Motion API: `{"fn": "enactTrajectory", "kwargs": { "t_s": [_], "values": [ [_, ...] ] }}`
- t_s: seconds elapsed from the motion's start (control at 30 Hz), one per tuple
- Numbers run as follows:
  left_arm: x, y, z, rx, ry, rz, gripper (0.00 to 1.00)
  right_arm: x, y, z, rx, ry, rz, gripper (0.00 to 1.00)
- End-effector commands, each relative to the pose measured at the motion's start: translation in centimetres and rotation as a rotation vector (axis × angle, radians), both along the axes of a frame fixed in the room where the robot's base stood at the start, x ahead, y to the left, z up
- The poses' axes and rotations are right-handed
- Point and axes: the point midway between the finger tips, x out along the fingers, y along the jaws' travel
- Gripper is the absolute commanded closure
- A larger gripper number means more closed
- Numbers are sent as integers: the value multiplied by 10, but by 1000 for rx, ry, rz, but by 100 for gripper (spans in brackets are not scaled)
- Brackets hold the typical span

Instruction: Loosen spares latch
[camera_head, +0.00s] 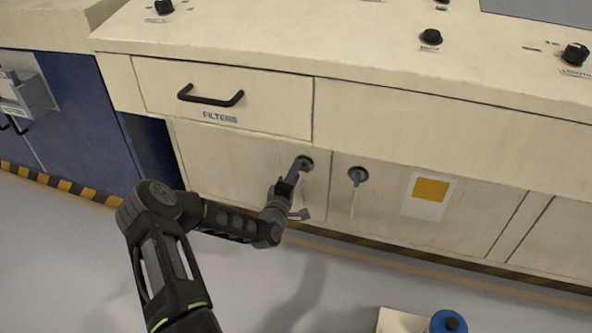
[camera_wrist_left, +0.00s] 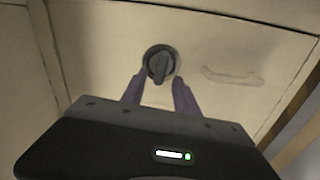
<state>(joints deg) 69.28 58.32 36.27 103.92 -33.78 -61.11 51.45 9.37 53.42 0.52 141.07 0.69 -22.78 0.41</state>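A round dark latch with a raised grip bar (camera_head: 305,163) sits on the cream cabinet door under the FILTERS drawer; it also shows in the left wrist view (camera_wrist_left: 159,64). No spares label is readable. My left gripper (camera_head: 292,174) is at this latch. In the left wrist view its two purple fingers (camera_wrist_left: 159,85) are spread, one on each side of the lower part of the latch. I cannot tell whether they touch it. The grip bar looks roughly upright in that view. My right gripper is out of view.
A second latch (camera_head: 357,175) is on the door to the right. The FILTERS drawer (camera_head: 218,118) with a black handle is above. A blue spool (camera_head: 447,322) stands at the bottom right.

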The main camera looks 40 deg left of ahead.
Motion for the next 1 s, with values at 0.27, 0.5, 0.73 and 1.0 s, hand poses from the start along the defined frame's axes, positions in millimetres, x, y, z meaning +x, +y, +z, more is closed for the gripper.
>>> {"fn": "enactTrajectory", "kwargs": {
  "t_s": [0.27, 0.5, 0.73, 1.0],
  "values": [
    [-43, -15, 3, -2, 2, 0, 64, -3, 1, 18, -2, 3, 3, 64],
    [-59, -20, 1, 0, 0, 0, 64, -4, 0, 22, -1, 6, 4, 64],
    [-59, -20, 1, 0, 0, 1, 64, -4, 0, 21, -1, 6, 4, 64],
    [-59, -20, 0, 1, 0, 1, 64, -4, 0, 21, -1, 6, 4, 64]
  ]
}}
